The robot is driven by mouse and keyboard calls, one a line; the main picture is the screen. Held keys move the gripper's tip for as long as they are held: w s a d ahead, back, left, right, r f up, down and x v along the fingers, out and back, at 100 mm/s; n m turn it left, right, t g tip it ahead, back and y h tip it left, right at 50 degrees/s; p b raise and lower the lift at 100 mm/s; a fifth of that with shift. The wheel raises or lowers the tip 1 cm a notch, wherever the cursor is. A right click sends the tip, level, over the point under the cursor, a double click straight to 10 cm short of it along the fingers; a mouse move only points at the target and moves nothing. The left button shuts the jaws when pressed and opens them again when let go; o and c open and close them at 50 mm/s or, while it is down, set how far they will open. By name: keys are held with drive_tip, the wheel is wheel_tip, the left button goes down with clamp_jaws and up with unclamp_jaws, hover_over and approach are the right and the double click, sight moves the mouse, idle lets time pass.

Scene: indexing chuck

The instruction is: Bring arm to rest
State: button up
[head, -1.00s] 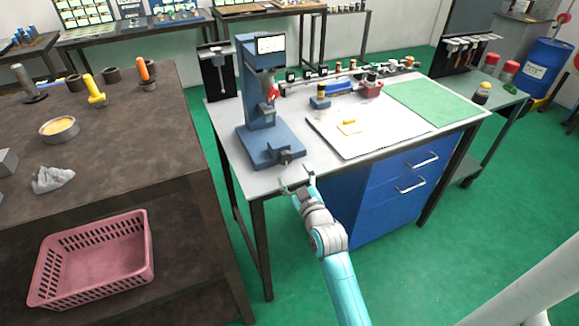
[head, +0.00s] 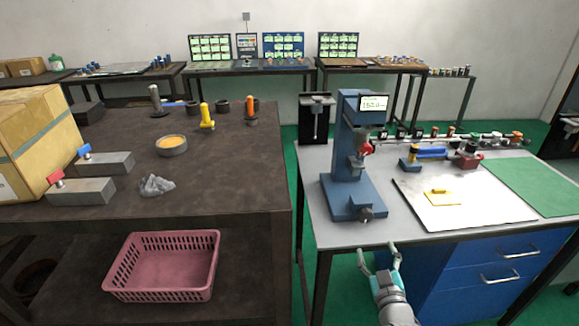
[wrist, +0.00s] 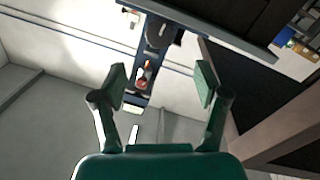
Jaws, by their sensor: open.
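My gripper (head: 378,258) is at the front edge of the grey workbench (head: 375,226), low in the head view. Its fingers are spread apart with nothing between them. In the wrist view my gripper (wrist: 160,85) also shows open and empty. The blue press-like device (head: 350,160) with a small display stands on the bench beyond the fingers. It shows in the wrist view (wrist: 160,60) past the fingertips, apart from them. Most of my arm is outside the head view.
A dark table (head: 235,180) stands at left with metal blocks, a cardboard box (head: 35,140) and a pink basket (head: 165,268) on its lower shelf. Blue drawers (head: 490,265) are under the bench. A white board (head: 480,212) and green mat (head: 535,182) lie on top. Green floor shows between the tables.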

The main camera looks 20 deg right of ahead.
drive_tip(key=s+a+f+y, duration=0.1)
drive_tip(key=s+a+f, duration=0.2)
drive_tip(key=s+a, duration=0.25)
drive_tip(key=s+a+f+g+y, duration=0.1)
drive_tip(key=s+a+f, duration=0.1)
drive_tip(key=s+a, duration=0.35)
drive_tip(key=s+a+f+y, duration=0.1)
drive_tip(key=s+a+f, duration=0.25)
drive_tip(key=s, duration=0.45)
drive_tip(key=s+a+r+y, duration=0.1)
drive_tip(key=s+a+r, duration=0.1)
drive_tip(key=s, duration=0.7)
drive_tip(key=s+a+r+g+y, duration=0.1)
drive_tip(key=s+a+r+y, duration=0.1)
drive_tip(key=s+a, duration=0.3)
drive_tip(key=s+r, duration=0.1)
drive_tip(key=s, duration=0.3)
drive_tip(key=shift+s+a+y, duration=0.2)
drive_tip(key=shift+s+y, duration=0.1)
drive_tip(key=shift+s, duration=0.1)
drive_tip(key=shift+r, duration=0.1)
